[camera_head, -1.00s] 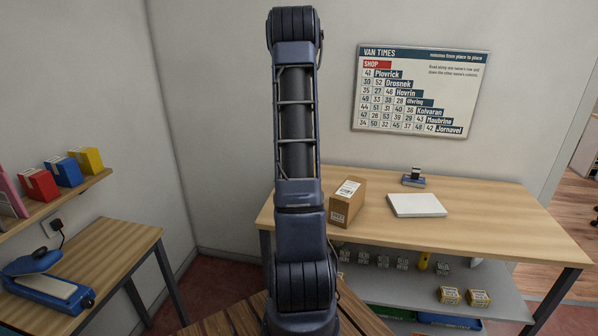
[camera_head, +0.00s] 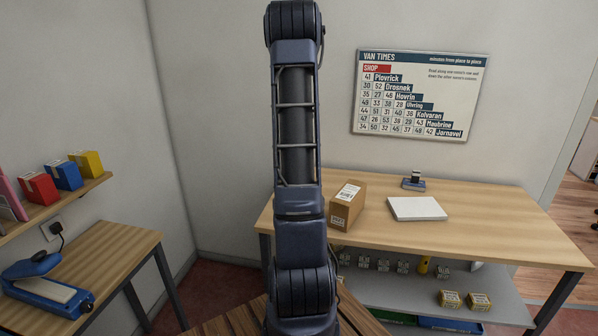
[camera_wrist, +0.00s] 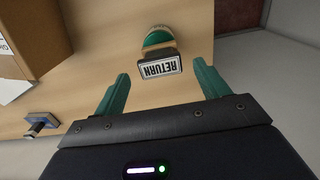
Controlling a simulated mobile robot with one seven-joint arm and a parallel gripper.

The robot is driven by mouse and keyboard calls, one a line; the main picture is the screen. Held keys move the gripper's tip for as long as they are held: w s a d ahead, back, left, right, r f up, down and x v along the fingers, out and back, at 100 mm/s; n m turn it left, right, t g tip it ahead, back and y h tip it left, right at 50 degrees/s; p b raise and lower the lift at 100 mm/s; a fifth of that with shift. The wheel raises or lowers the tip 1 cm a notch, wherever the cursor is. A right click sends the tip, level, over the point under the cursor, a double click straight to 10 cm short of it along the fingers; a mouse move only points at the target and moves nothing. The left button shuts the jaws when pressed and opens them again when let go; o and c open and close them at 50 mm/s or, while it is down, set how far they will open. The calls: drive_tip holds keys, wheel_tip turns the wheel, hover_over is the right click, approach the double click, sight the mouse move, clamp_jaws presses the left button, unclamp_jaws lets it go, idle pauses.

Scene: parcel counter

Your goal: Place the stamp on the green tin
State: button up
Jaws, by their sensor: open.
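The stamp (camera_wrist: 160,67) is a dark block with a pale plate reading RETURN, upside down in the wrist view. It lies between and just beyond the fingertips. In the head view my arm hides the gripper, and neither stamp nor tin can be seen.
A cardboard box (camera_head: 347,206), a white flat pad (camera_head: 417,208) and a small blue-based device (camera_head: 413,181) stand on the wooden counter (camera_head: 480,225). The wrist view shows the counter's edge close on the right. A side table (camera_head: 125,243) holds a blue machine (camera_head: 45,283).

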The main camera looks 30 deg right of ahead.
wheel_tip(320, 180, up, 5)
drive_tip(key=shift+r, duration=0.2)
drive_tip(key=shift+a+r, duration=0.25)
drive_tip(key=shift+r, duration=0.1)
drive_tip(key=s+a+r+n+t, duration=0.1)
drive_tip(key=s+a+r, duration=0.3)
drive_tip(key=a, duration=0.3)
drive_tip(key=s+a+r+n, duration=0.2)
drive_tip(key=s+a+r, duration=0.15)
drive_tip(key=a, duration=0.35)
drive_tip(key=s+a+r+n+t, duration=0.1)
drive_tip(key=s+a+r, duration=0.3)
drive_tip(key=a, duration=0.2)
drive_tip(key=s+a+n+t, duration=0.1)
drive_tip(key=s+a+n, duration=0.1)
drive_tip(key=s+a, duration=0.4)
drive_tip(key=s+a+n+t, duration=0.1)
drive_tip(key=s+a+n, duration=0.2)
drive_tip(key=s+a, duration=0.4)
drive_tip(key=s, duration=0.4)
drive_tip(key=shift+s+f+t, duration=0.2)
drive_tip(key=shift+f+t, duration=0.05)
drive_tip(key=shift+t, duration=0.05)
